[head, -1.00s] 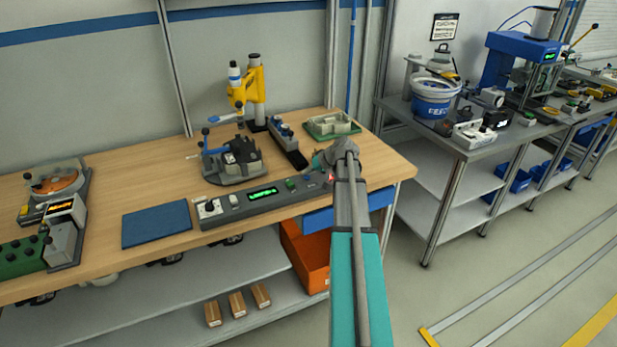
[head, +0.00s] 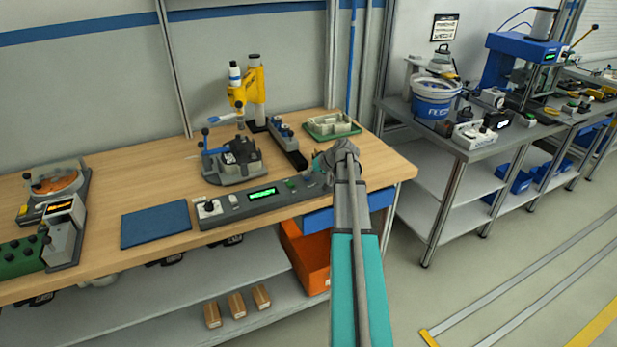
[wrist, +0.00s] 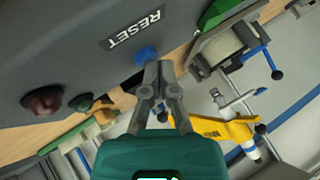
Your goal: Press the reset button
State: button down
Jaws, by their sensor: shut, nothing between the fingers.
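The blue reset button (wrist: 147,55) sits on the grey control panel (wrist: 70,45), beside the RESET label (wrist: 135,28) in the wrist view. My gripper (wrist: 158,68) is shut and empty, its fingertips right beside the blue button in the picture. I cannot tell whether they touch it. In the head view my gripper (head: 318,174) is over the right end of the panel (head: 233,214) and hides part of it; the blue button is not clear there.
A red button (wrist: 42,102) and a dark button (wrist: 80,102) are on the same panel. A blue mat (head: 156,224) lies to the left.

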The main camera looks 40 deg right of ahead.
jog(key=shift+r, duration=0.15)
jog(key=shift+r+p, duration=0.75)
jog(key=shift+p, duration=0.15)
jog(key=shift+r, duration=0.15)
jog(key=shift+r+p, duration=2.4)
jog(key=shift+p, duration=0.1)
jog(key=shift+a+f, duration=0.1)
